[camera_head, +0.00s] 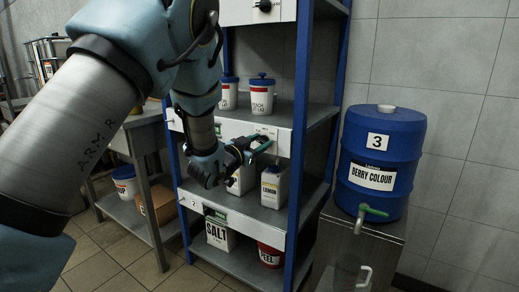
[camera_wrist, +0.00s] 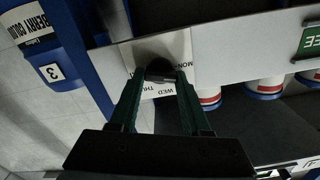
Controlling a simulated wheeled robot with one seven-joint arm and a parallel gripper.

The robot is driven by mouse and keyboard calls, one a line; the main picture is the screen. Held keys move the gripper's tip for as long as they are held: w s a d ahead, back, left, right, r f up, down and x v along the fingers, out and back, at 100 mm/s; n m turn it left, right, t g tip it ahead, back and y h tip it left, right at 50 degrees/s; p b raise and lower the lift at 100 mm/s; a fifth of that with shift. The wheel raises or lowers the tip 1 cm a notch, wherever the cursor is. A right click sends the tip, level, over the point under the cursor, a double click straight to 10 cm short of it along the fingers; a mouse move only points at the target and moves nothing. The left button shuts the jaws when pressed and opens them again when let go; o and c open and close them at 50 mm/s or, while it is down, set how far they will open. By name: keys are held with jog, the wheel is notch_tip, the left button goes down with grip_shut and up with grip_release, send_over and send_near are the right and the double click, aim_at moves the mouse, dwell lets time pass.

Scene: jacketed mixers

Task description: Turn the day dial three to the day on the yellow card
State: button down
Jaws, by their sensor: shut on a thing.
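My gripper (camera_wrist: 162,76) is shut on the dark knob of a day dial (camera_wrist: 158,66) in the wrist view. The dial sits on a pale shelf front, with day names around it; MON, WED and THU are legible, seen rotated. Its number and pointer direction cannot be made out. In the head view my gripper (camera_head: 261,145) is at the front of the middle shelf and partly covers the dial's white plate (camera_head: 268,131). I cannot make out a yellow card in either view.
A blue barrel (camera_head: 385,145) marked 3, BERRY COLOUR, with a green tap, stands right of the blue shelf posts. Tubs (camera_head: 262,95) stand on the shelf above; a LEMON bottle (camera_head: 273,187) stands below the gripper. Another black knob (camera_head: 264,5) is on the top shelf front.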

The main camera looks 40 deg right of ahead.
jog(key=m+b, duration=0.4)
jog(key=m, duration=0.1)
jog(key=shift+s+f+b, duration=0.1)
jog(key=shift+s+b, duration=0.05)
jog(key=shift+b, duration=0.2)
dwell(0.4)
jog(key=shift+c, duration=1.8)
grip_release()
jog(key=shift+a, duration=0.1)
jog(key=v, duration=1)
jog(key=shift+a+b, duration=0.3)
jog(key=shift+b, duration=0.05)
